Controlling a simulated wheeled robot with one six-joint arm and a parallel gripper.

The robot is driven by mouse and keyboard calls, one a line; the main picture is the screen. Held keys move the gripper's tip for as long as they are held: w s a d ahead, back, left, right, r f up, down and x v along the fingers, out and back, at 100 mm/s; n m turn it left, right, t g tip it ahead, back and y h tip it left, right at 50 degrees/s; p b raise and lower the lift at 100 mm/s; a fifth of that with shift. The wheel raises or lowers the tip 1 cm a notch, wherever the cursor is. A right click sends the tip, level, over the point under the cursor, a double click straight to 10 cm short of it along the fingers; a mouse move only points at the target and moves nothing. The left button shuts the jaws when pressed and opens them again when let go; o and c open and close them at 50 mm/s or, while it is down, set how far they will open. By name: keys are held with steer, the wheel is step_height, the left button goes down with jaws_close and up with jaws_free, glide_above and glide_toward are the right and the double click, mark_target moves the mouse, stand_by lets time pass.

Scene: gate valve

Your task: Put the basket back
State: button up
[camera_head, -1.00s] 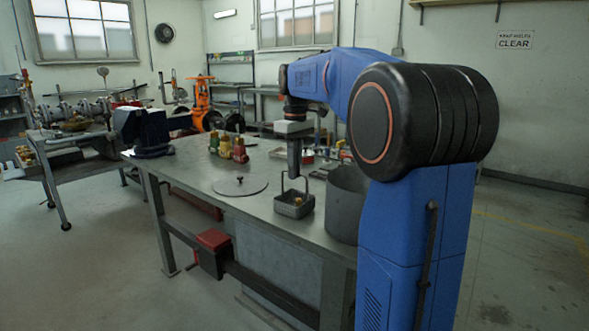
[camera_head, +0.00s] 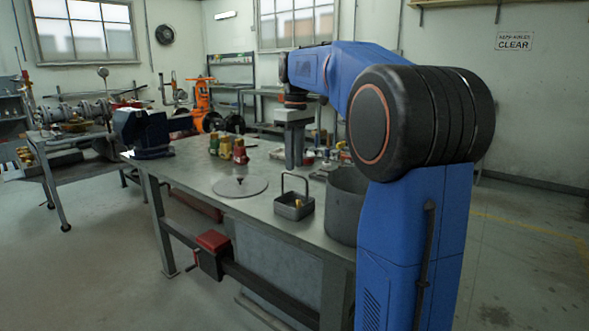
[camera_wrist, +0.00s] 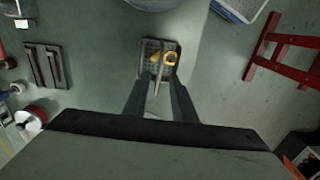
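The small grey basket (camera_head: 294,207) stands upright on the metal workbench (camera_head: 200,175), its thin handle raised and a small yellow piece inside. In the wrist view the perforated basket (camera_wrist: 148,68) lies beyond my fingertips, with yellow-orange parts in it and the handle running towards the gap. My gripper (camera_head: 294,165) points down just above the handle in the head view. Its two fingers (camera_wrist: 158,82) are apart with nothing clamped between them. Whether the handle reaches between the fingertips I cannot tell.
A grey round tub (camera_head: 344,205) stands right of the basket, partly behind my arm. A flat round lid (camera_head: 240,186) lies to its left. Red, yellow and green bottles (camera_head: 228,147) and a vise (camera_head: 143,132) stand farther back. The bench's front left is clear.

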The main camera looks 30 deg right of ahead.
step_height(320, 180, up, 9)
steer(key=shift+f, duration=0.15)
steer(key=s+a+f+m+t, duration=0.1)
steer(key=s+a+f, duration=0.45)
steer(key=s, duration=0.25)
steer(key=s+a+f+m+t, duration=0.1)
steer(key=s+a+f, duration=0.45)
steer(key=s, duration=0.25)
steer(key=s+a+f+m+t, duration=0.1)
steer(key=s+a+f, duration=0.1)
steer(key=s+f, duration=0.5)
steer(key=s+a+f+m+t, duration=0.1)
steer(key=s+a+f, duration=0.2)
steer(key=s+f, duration=0.4)
step_height(320, 180, down, 5)
steer(key=shift+s+f+t, duration=0.15)
steer(key=shift+f+t, duration=0.05)
steer(key=shift+t, duration=0.2)
steer(key=shift+d, duration=0.15)
